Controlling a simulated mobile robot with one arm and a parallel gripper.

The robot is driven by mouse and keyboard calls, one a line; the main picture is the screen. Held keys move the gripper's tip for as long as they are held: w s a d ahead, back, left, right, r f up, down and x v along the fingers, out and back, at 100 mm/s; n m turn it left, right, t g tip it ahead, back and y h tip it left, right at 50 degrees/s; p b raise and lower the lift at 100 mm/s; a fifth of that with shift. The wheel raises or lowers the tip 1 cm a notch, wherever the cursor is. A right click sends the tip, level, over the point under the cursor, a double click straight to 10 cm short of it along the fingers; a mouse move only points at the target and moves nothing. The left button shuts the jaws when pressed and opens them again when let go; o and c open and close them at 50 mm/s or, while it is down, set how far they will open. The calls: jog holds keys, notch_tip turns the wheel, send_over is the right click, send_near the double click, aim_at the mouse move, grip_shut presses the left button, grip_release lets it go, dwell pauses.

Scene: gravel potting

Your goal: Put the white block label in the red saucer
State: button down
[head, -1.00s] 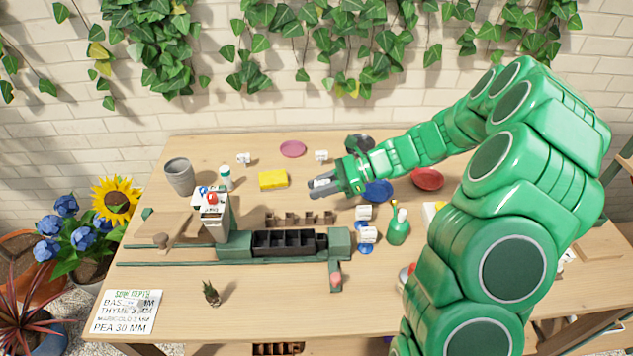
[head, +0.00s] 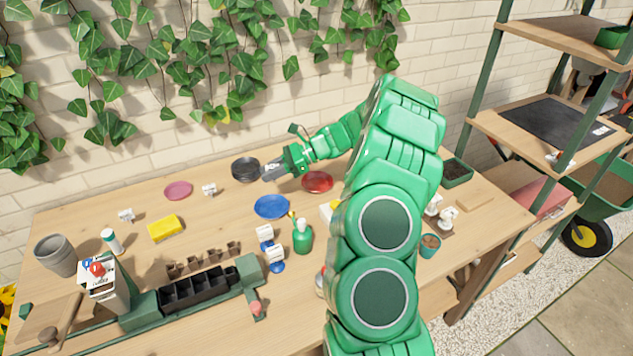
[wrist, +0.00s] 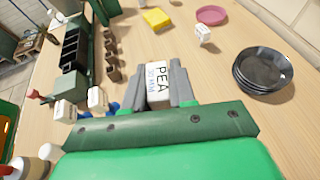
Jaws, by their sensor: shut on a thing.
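My gripper (head: 272,173) is shut on a white block label (wrist: 158,84), which reads PEA in the wrist view. It holds the label above the table, just right of the black saucers and left of the red saucer in the head view. The label shows only as a small pale patch there. The red saucer (head: 317,182) lies on the table near the back, partly beside my forearm, and looks empty. It is not visible in the wrist view.
A blue saucer (head: 272,207) lies in front of my gripper. Black stacked saucers (head: 245,168) stand behind left, also in the wrist view (wrist: 262,70). A pink saucer (head: 178,190), yellow block (head: 165,228), white labels (head: 209,189) and green spray bottle (head: 302,238) stand around.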

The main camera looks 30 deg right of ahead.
jog(key=m+t+h, duration=0.1)
jog(key=m+t, duration=0.1)
send_over(316, 185)
jog(key=shift+w+f, duration=0.1)
jog(key=shift+f, duration=5.3)
jog(key=shift+a, duration=0.1)
jog(key=c, duration=0.9)
grip_release()
jog(key=shift+f, duration=0.15)
jog(key=shift+c, duration=0.2)
